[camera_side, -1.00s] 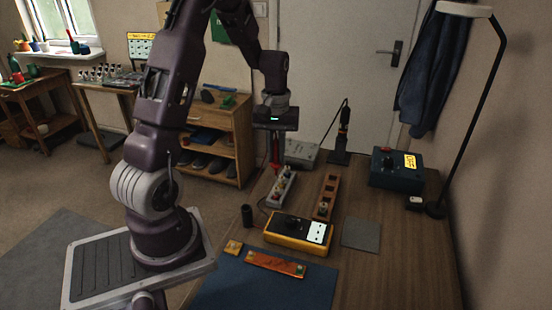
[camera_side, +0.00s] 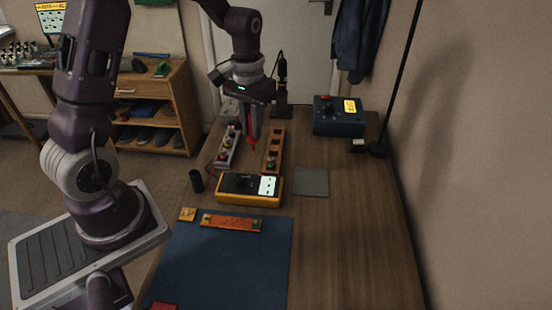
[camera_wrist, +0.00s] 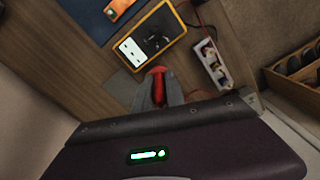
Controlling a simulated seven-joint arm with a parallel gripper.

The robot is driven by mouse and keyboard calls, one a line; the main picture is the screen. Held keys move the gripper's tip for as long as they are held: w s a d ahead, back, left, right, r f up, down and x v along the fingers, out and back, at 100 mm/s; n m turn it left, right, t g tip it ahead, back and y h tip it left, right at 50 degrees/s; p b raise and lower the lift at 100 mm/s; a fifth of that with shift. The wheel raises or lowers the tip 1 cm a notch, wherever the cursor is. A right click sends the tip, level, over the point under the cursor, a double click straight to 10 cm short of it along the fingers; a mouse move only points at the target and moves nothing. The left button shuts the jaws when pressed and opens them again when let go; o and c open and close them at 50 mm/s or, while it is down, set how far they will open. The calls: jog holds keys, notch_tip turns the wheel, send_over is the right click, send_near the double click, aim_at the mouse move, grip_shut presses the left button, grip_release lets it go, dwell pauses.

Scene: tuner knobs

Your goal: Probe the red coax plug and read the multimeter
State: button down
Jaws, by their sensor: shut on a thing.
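My gripper (camera_side: 252,141) is shut on a red probe-like piece (camera_wrist: 158,88), whose tip points down. In the side view it hangs between a pale strip (camera_side: 226,157) of small coloured plugs and a brown slotted rack (camera_side: 266,167). I cannot tell for certain which plug is the red coax one. The yellow multimeter (camera_side: 249,200) lies in front, with a dark dial face and a white panel; its reading is too small to make out. It also shows in the wrist view (camera_wrist: 167,44), with the plug strip (camera_wrist: 219,75) to its right.
A dark blue box (camera_side: 338,127) with a yellow label stands at the back right. A grey pad (camera_side: 311,182), a black cylinder (camera_side: 196,181), an orange strip (camera_side: 231,223) and a blue mat (camera_side: 235,270) lie nearer. The table's right side is clear.

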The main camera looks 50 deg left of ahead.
jog(key=d+m, duration=0.4)
jog(key=d, duration=0.2)
jog(key=s+a+r+n, duration=0.1)
jog(key=s+a+n, duration=0.15)
jog(key=a, duration=0.65)
jog(key=s+a+r+n, duration=0.1)
jog(key=a+n, duration=0.2)
jog(key=a, duration=0.6)
jog(key=shift+d+f, duration=0.2)
jog(key=shift+f, duration=2.1)
jog(key=shift+f, duration=0.35)
dwell(1.5)
jog(key=shift+r, duration=0.15)
dwell(0.5)
jog(key=shift+r, duration=2.45)
jog(key=shift+w+d, duration=0.1)
